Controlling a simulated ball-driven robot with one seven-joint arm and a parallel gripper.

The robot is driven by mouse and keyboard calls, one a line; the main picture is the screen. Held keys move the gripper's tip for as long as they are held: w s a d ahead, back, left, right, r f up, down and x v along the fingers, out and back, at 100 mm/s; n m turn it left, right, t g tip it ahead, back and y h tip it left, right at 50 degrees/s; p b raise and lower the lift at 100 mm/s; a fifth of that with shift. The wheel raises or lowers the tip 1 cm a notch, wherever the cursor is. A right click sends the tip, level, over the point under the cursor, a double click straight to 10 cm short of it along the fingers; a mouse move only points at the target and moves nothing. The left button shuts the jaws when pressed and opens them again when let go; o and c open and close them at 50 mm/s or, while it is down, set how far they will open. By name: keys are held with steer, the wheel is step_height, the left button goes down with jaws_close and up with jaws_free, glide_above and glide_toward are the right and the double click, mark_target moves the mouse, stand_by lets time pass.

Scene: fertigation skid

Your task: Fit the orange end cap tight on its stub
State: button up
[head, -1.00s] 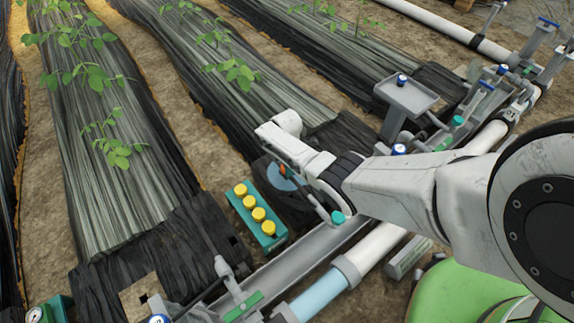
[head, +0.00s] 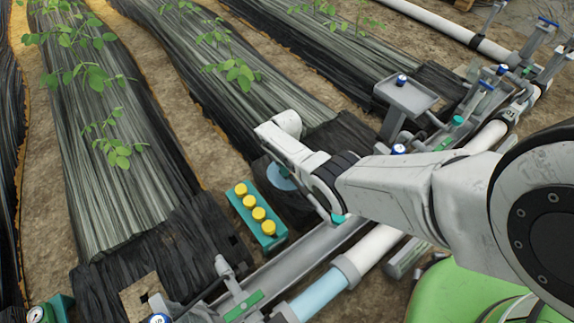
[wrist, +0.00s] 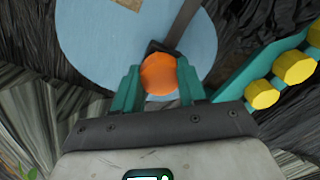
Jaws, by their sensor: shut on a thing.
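In the wrist view my gripper (wrist: 160,85) has its two teal fingers closed on the round orange end cap (wrist: 159,74). A dark fitting (wrist: 158,46) with a grey bar (wrist: 184,22) shows just beyond the cap, over a light blue disc (wrist: 95,35). I cannot tell whether the cap sits on a stub, since the stub's end is hidden behind it. In the head view the cap and the fingertips are hidden by my arm, and part of the blue disc (head: 281,177) shows beside my wrist.
A teal tray with several yellow caps (head: 257,213) stands left of my arm, and its edge shows close at right in the wrist view (wrist: 230,78). A grey channel and pipe (head: 373,250) run diagonally below. Planted beds with black film (head: 120,190) lie at left.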

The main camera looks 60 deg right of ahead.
steer(key=shift+w+d+r+m, duration=0.15)
steer(key=shift+w+m, duration=0.15)
steer(key=shift+m, duration=0.1)
steer(key=o, duration=0.8)
steer(key=shift+c, duration=0.2)
steer(key=o, duration=0.4)
steer(key=shift+s, duration=0.15)
steer(key=shift+o, duration=0.2)
step_height(320, 180, up, 9)
steer(key=p, duration=0.8)
steer(key=shift+s+p, duration=0.1)
steer(key=shift+p, duration=0.3)
steer(key=shift+f, duration=0.2)
